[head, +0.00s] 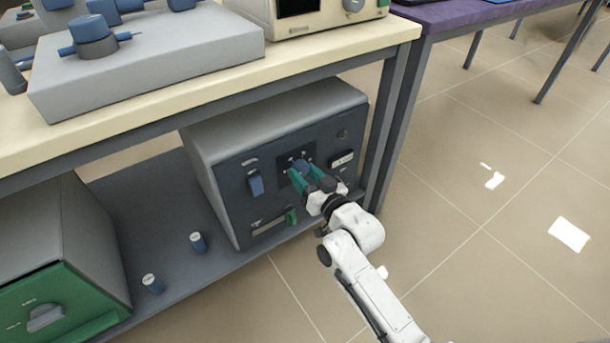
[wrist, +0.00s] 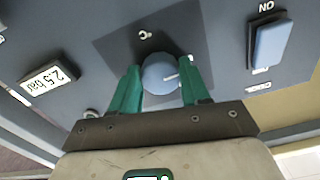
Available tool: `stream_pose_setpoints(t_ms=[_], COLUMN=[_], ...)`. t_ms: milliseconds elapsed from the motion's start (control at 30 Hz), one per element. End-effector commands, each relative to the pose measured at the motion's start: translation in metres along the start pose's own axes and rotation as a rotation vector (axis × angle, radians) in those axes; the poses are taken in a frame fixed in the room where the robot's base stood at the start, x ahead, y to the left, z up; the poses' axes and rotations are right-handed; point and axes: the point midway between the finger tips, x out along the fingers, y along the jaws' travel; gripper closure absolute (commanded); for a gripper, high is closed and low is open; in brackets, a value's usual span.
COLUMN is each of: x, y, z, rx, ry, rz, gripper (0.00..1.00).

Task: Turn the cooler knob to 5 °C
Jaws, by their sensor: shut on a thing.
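A grey box unit (head: 222,160) with a dark blue front panel stands on the shelf under the bench. Its round blue knob (head: 299,165) sits on a darker square plate with small marks, too small to read. My gripper (head: 304,174) reaches in from the lower right, its green fingers at the knob. In the wrist view the blue knob (wrist: 160,75) lies between the two green fingers (wrist: 160,92), which are shut on it. A white line on the knob points right in that view, partly beside the right finger. A "C" mark shows above the knob.
A bench leg (head: 386,140) rises right of the unit. The floor at right is clear.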

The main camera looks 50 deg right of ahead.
Motion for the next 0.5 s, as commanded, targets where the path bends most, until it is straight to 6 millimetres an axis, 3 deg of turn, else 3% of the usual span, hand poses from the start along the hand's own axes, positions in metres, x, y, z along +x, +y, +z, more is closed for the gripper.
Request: stream_pose_setpoints(t_ms=[433,467,500], x=[-0.0007,-0.0007,-0.0006], y=[0.0003,0.0003,0.0003], z=[0.0029,0.0029,0.0027], rx=[-0.012,-0.012,-0.012], ry=[-0.007,-0.007,-0.006], rz=[0.000,0.000,0.000], gripper=[0.85,0.52,0.48])
